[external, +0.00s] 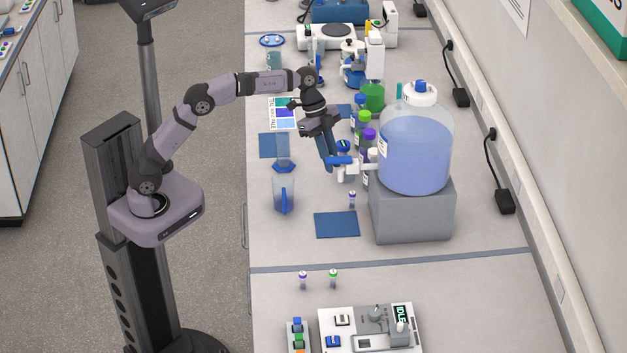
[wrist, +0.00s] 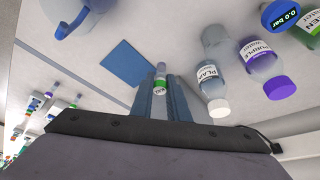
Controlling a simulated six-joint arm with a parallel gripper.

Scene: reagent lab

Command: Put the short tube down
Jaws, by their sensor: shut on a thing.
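My gripper (external: 331,165) points down over the bench, left of the big blue carboy. In the wrist view its fingers (wrist: 161,76) are shut on the short tube (wrist: 160,87), which shows a green and white band between them. The tube's far end is hard to make out. In the external view I cannot clearly see the held tube; the carboy's blue and white tap overlaps the fingertip area. A small purple-capped tube (external: 352,198) stands on the bench below and right of the fingertips, just behind a blue mat (external: 337,224).
The carboy (external: 415,150) rests on a grey block (external: 412,212). A white-capped bottle (wrist: 215,80) and a purple-capped bottle (wrist: 262,62) stand close to the right in the wrist view. Two small tubes (external: 303,280) (external: 333,278) stand nearer the camera.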

